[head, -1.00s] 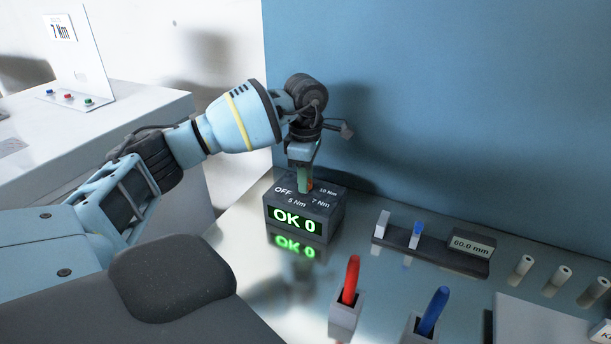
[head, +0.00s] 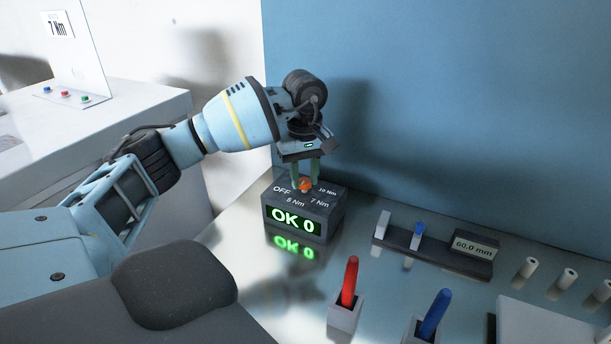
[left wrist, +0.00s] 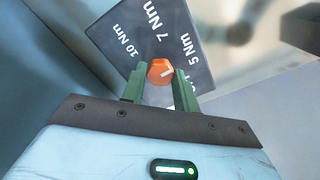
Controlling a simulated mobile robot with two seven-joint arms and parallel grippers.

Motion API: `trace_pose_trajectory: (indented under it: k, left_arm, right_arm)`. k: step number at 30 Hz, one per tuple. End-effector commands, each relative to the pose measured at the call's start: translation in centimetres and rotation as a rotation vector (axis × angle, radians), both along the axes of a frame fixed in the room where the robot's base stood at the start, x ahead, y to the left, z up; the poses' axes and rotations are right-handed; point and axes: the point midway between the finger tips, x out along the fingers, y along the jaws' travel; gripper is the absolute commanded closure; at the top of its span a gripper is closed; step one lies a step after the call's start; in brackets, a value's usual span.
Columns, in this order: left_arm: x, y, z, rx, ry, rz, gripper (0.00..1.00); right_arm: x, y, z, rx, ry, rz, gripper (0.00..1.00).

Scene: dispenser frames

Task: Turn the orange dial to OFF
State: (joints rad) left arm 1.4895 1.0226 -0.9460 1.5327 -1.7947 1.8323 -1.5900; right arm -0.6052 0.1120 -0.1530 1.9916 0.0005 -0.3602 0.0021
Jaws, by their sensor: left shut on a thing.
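The orange dial (head: 305,184) sits on top of a dark box (head: 330,208) with labels OFF, 5 Nm, 7 Nm and 10 Nm around it. The box's front screen reads OK 0 in green. My left gripper (head: 306,178) points down over the box, its green fingers on either side of the dial and shut on it. The left wrist view shows the dial (left wrist: 160,72) between the fingertips, with a short white mark on its right part. The label at lower right there is mostly hidden by a finger. My right gripper is not in view.
A dark rack (head: 430,247) with a 60.0 mm display stands right of the box. A red handle (head: 349,282) and a blue handle (head: 434,313) stand in grey holders in front. White cylinders (head: 565,280) are at the right. A blue wall rises behind.

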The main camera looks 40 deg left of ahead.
Motion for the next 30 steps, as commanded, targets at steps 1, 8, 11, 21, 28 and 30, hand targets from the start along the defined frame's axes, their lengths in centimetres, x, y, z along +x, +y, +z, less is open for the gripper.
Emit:
trace_pose_trajectory:
  k: [1, 8, 11, 21, 28, 30]
  left_arm:
    - [0.0, 0.0, -0.2, 0.000, 0.003, -0.044, 0.93]
    - [0.0, 0.0, -0.2, 0.001, 0.003, -0.262, 0.93]
    - [0.0, 0.0, -0.2, 0.001, 0.003, -0.357, 0.93]
    - [0.0, 0.0, -0.3, 0.000, 0.003, -0.678, 0.93]
    - [-0.1, 0.0, -0.2, -0.001, 0.004, -0.870, 0.93]
    - [-0.1, 0.0, -0.2, -0.001, 0.004, -0.919, 0.93]
  right_arm:
    - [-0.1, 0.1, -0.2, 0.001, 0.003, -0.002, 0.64]
    - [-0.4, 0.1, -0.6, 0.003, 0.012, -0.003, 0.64]
    - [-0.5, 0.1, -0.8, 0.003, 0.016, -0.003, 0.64]
    - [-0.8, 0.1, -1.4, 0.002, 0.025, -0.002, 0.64]
    - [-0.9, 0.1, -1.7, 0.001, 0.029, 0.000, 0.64]
    - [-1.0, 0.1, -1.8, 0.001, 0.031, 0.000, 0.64]
